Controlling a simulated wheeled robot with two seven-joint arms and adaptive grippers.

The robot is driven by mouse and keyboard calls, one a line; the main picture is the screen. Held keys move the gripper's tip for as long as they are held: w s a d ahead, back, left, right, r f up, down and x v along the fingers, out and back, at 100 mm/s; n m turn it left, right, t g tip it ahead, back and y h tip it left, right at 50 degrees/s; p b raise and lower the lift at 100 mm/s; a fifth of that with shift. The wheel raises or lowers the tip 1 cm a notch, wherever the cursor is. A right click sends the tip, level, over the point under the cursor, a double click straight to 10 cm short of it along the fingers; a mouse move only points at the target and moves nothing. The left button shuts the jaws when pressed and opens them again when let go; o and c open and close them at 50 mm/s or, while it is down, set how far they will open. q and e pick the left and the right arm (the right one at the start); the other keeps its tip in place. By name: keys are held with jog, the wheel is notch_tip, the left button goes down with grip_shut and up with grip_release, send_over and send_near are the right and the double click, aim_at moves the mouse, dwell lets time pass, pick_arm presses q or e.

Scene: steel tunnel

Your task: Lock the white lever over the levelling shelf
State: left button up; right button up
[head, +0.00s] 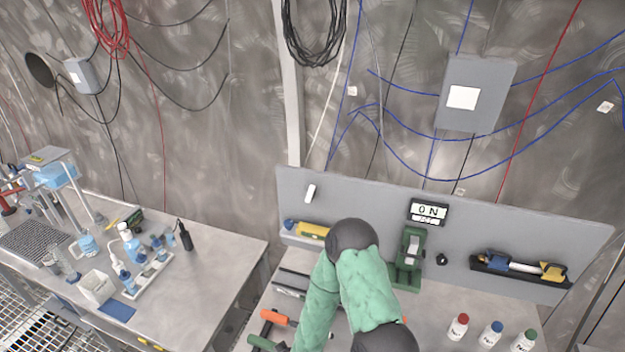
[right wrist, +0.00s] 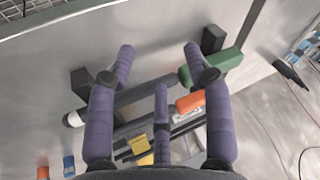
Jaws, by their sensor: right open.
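The white lever (head: 311,193) is a short pale handle on the grey back panel in the head view. It stands nearly upright, its top leaning slightly right. Below it a yellow level with a blue end (head: 312,230) lies on the levelling shelf, partly covered at its right by my green-sleeved arm. In the right wrist view my right gripper (right wrist: 158,58) has its purple fingers spread, with nothing clearly held. It is over the tabletop tools, and I cannot make out the lever there. The right gripper is hidden in the head view. My left gripper is not in view.
An orange-headed tool (head: 273,317) lies on the bench beside my arm. A green device (head: 410,255), an "ON" display (head: 428,212) and a black rack (head: 520,272) are right of it. Several capped bottles (head: 490,333) stand at front right. A second bench (head: 205,295) is left.

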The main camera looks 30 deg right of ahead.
jog(key=w+d+r+m+t+h+p, duration=0.1)
jog(key=w+d+r+t+h, duration=0.15)
jog(key=w+r, duration=0.3)
jog(key=w+d+r+t+h+p, duration=0.1)
jog(key=w+d+r+t, duration=0.1)
jog(key=w+d+r, duration=0.3)
jog(key=m+t+h+p, duration=0.2)
jog(key=m+h+p, duration=0.2)
jog(key=m+h, duration=0.55)
send_near(312, 193)
jog(key=w+d+p, duration=0.1)
jog(key=w+d, duration=0.1)
jog(key=w+d+f+n+h, duration=0.1)
jog(key=w+d, duration=0.2)
jog(key=w+d+n+h+p, duration=0.1)
jog(key=w+d, duration=0.1)
jog(key=shift+w+d+f+p, duration=0.2)
jog(key=shift+p, duration=0.15)
grip_shut()
